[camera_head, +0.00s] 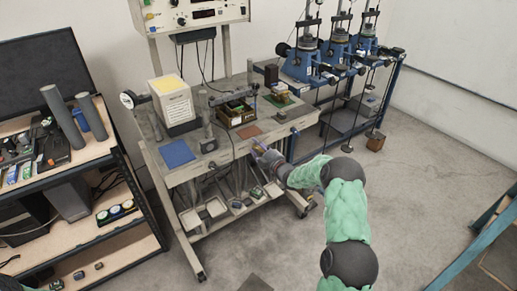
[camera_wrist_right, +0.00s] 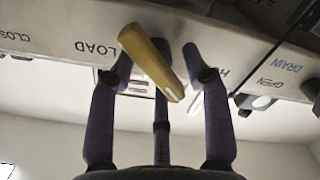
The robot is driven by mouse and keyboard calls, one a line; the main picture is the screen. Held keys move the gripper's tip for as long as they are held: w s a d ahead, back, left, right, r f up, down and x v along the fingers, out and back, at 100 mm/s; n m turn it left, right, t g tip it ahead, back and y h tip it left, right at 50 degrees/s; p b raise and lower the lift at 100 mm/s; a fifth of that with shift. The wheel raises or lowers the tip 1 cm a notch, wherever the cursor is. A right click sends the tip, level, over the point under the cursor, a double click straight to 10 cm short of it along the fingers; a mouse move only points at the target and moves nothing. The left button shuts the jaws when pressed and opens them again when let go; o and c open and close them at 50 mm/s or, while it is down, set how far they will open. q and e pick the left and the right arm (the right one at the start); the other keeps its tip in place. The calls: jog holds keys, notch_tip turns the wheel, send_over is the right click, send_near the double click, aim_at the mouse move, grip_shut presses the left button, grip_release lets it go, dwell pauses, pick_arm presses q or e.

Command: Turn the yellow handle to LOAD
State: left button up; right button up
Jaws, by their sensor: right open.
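The yellow handle (camera_wrist_right: 150,62) shows in the right wrist view, slanting from upper left to lower right in front of a pale panel. Its upper end lies beside the upside-down word LOAD (camera_wrist_right: 92,48). My right gripper (camera_wrist_right: 158,58) is open, with one finger on each side of the handle and a third finger below. I cannot tell whether any finger touches it. In the head view my right gripper (camera_head: 266,154) is at the front edge of the grey bench, and the handle cannot be made out. My left gripper is out of view.
The panel also bears a partly hidden label starting with H (camera_wrist_right: 222,72), and OPEN, DRAIN and CLOSE lettering. The grey bench (camera_head: 225,150) carries a blue mat (camera_head: 177,154) and a parts box (camera_head: 236,113). Blue presses (camera_head: 302,65) stand behind on the right. Floor to the right is clear.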

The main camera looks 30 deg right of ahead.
grip_shut()
jog(key=shift+f+m, duration=0.1)
jog(key=shift+m, duration=0.2)
jog(key=m+b, duration=0.1)
jog(key=m, duration=0.2)
jog(key=shift+d+m, duration=0.15)
jog(key=shift+m, duration=0.15)
jog(key=m, duration=0.4)
jog(key=shift+d+m, duration=0.25)
jog(key=shift+m, duration=0.05)
jog(key=m, duration=0.4)
jog(key=shift+d+f, duration=0.15)
jog(key=shift+d, duration=0.05)
jog(key=shift+d+f+m+p, duration=0.15)
jog(key=shift+m+p, duration=0.45)
jog(key=shift+m, duration=1.9)
